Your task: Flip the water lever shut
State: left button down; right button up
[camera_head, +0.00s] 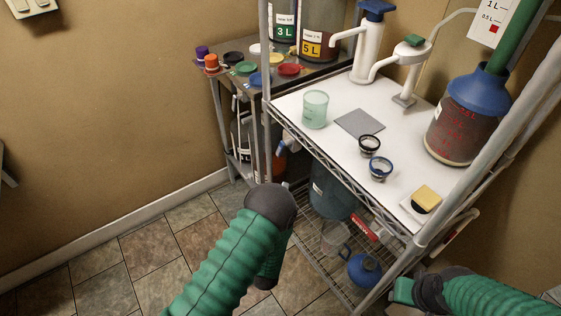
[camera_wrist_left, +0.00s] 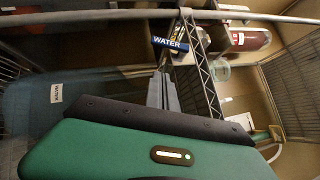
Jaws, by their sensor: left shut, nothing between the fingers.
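The water lever (camera_wrist_left: 170,43) is a dark blue bar with white WATER lettering, seen tilted at the top centre of the left wrist view. My left gripper (camera_wrist_left: 163,73) is shut and empty, its grey fingers pointing up just below the lever; I cannot tell whether they touch it. In the head view my left arm hides the left fingers. A small blue part (camera_head: 283,147) at the rack's left edge in the head view may belong to the lever, but is too small to tell. My right gripper (camera_head: 403,290) is at the lower right; its finger opening is unclear.
A metal rack carries a white shelf (camera_head: 330,134) with a green cup (camera_head: 315,109), two small jars and a large blue-capped bottle (camera_head: 468,118). A blue bucket (camera_head: 332,190), a red-handled part (camera_head: 362,228) and a blue jug (camera_head: 364,270) are below. Tiled floor is clear at left.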

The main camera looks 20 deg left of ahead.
aim_at(282, 148)
pick_arm(q)
jog(key=w+a+r, duration=0.3)
jog(key=w, duration=0.5)
jog(key=shift+a+b, duration=0.2)
jog(key=shift+b, duration=0.1)
jog(key=shift+d, duration=0.1)
